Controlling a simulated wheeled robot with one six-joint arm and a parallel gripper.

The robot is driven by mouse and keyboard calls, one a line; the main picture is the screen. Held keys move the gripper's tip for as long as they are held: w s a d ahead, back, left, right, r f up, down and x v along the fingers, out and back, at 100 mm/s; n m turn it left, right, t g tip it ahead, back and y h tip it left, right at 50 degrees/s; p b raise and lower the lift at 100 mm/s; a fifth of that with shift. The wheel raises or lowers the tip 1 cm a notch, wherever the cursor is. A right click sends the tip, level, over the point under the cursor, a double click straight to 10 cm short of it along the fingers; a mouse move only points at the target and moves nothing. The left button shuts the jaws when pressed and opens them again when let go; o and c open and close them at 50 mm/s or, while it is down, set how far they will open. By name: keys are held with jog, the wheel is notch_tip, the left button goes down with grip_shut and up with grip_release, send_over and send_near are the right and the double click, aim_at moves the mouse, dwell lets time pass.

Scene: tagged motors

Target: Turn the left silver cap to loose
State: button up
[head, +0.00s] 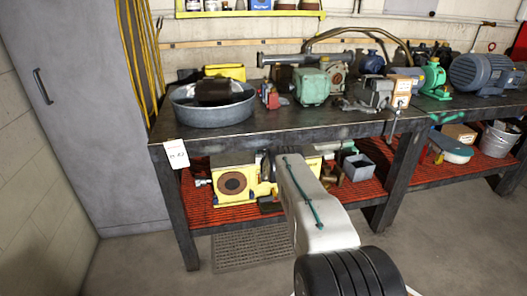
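I cannot pick out a silver cap in the head view; the fittings on the motors are too small to tell. A green motor (312,87) stands near the middle of the bench top. A grey unit with a tagged box (401,92) is to its right, and a large blue-grey motor (482,74) is at the far right. My white arm link reaches up from the bottom in front of the lower shelf. My gripper does not show; the far end of the link hides what lies beyond it.
The dark workbench (255,126) has a round grey pan (212,111) at its left end and a white tag (175,154) on its corner. A yellow machine (234,181) sits on the red lower shelf (203,208). A grey cabinet (85,100) stands left. Floor is clear at right.

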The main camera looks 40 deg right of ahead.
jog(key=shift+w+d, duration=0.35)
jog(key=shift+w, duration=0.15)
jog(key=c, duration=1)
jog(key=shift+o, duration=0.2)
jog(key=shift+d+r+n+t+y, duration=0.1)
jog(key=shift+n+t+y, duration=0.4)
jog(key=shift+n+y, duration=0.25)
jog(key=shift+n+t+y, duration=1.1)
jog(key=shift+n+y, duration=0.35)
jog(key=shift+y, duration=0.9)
